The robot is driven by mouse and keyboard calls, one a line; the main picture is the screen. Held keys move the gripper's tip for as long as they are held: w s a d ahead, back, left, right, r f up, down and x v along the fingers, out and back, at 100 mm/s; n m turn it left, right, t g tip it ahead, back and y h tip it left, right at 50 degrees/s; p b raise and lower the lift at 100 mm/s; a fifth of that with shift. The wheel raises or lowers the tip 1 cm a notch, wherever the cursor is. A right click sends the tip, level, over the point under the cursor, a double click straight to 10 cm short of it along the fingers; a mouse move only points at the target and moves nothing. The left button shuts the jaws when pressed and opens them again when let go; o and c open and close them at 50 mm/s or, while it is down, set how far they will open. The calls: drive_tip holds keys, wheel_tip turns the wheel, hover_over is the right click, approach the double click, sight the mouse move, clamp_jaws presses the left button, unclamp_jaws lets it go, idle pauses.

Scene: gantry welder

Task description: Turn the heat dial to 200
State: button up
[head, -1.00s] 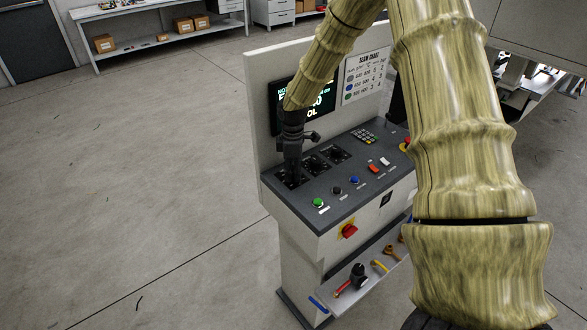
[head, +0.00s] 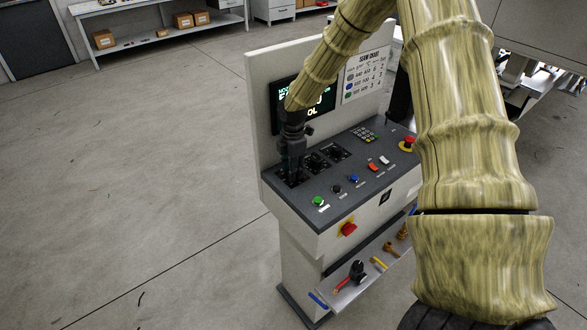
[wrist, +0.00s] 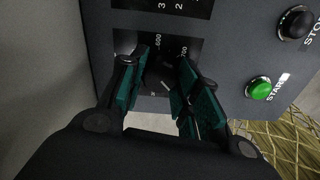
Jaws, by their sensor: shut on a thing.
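The heat dial is the leftmost of 3 dark dials on the sloped console. Its black scale plate (wrist: 125,42) shows in the wrist view, with the numbers 600 and 700 readable. My gripper (head: 291,172) points down at this dial, and its teal finger pads (wrist: 160,92) close around the knob in the wrist view. The knob is mostly hidden between the pads, and a short pale mark shows there. I cannot read the dial's setting; the 200 mark is not visible.
Two more dials (head: 325,157) sit just to the right. A green start button (head: 318,201) is close in front, with black and blue buttons beside it. A lit screen (head: 320,107) and a chart (head: 366,75) stand behind. A red emergency button (head: 408,143) is at the right.

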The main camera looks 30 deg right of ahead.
drive_tip(key=o, duration=1.1)
drive_tip(key=shift+c, duration=0.2)
wheel_tip(320, 180, up, 12)
drive_tip(key=shift+f, duration=0.1)
idle(0.4)
